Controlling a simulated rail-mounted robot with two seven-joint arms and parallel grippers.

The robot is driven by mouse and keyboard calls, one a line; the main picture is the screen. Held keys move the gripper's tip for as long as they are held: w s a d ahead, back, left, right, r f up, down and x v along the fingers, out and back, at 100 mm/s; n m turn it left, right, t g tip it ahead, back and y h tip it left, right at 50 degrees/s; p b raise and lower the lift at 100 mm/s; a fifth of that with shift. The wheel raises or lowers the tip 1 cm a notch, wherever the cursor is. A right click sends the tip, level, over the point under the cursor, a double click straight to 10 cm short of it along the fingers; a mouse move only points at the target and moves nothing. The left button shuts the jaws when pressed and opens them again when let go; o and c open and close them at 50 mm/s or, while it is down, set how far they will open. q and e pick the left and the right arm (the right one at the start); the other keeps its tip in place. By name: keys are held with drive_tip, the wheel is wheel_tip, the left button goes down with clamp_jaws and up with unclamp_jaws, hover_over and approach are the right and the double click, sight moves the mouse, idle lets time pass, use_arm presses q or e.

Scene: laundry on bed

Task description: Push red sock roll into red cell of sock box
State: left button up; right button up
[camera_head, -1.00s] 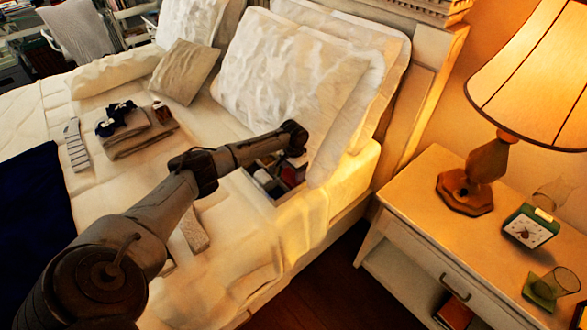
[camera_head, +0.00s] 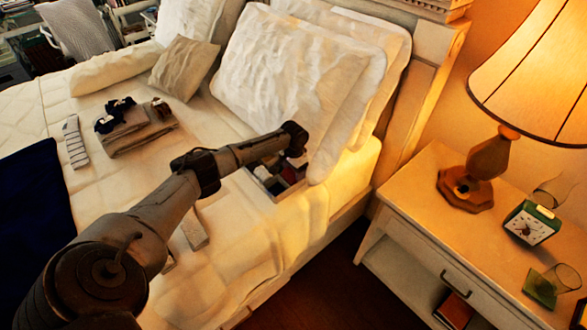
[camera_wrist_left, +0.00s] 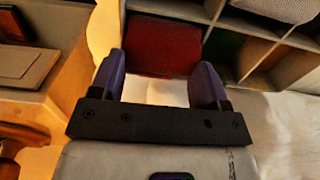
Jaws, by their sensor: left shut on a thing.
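The sock box (camera_head: 291,192) is on the bed beside the pillows, partly hidden by my left arm in the head view. Its pale walls and cells (camera_wrist_left: 241,62) show in the left wrist view. The red sock roll (camera_wrist_left: 163,45) is between the fingers of my left gripper (camera_wrist_left: 160,65), which is shut on it. The roll lies beside the box's dividers; I cannot tell how deep it sits in a cell. In the head view the left gripper (camera_head: 295,140) is over the box, its fingertips hidden. My right gripper is not in view.
White pillows (camera_head: 290,75) rise close behind the box. A nightstand (camera_head: 420,205) with a lamp (camera_head: 487,170) and a clock (camera_head: 530,223) stands to the right, across a gap. Folded clothes (camera_head: 138,130) and a striped sock (camera_head: 74,142) lie on the bed at left.

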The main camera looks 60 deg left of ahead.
use_arm(q)
drive_tip(key=shift+f, duration=0.25)
idle(0.4)
drive_tip(key=shift+r+p, duration=0.1)
drive_tip(key=shift+p, duration=0.3)
idle(0.4)
drive_tip(key=o, duration=1)
drive_tip(key=shift+r, duration=0.15)
wheel_tip(320, 180, up, 14)
drive_tip(key=p, duration=0.3)
drive_tip(key=shift+f, duration=0.25)
